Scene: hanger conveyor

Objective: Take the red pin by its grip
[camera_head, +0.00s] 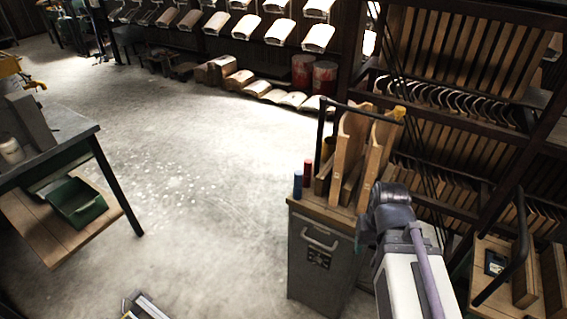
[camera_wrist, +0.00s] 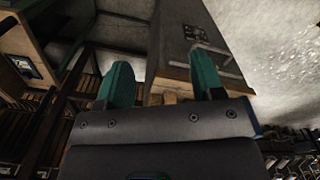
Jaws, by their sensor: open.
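The red pin (camera_head: 307,172) stands upright on the wooden top of a grey cabinet (camera_head: 316,258) in the head view, near its left end. A blue pin (camera_head: 297,184) stands close beside it, slightly nearer the front. I cannot make out the red pin in the wrist view. My gripper (camera_wrist: 163,78) shows there with two green fingers apart and nothing held between them. Past the fingers lie the cabinet's front and wooden edge (camera_wrist: 181,74). In the head view my arm is right of the pins, and my fingers are not clearly visible.
Tall curved wooden pieces (camera_head: 350,150) and a dark upright frame (camera_head: 322,135) stand on the cabinet just right of the pins. A rack of wooden hangers (camera_head: 450,100) is behind. A table with a green bin (camera_head: 78,203) is at far left.

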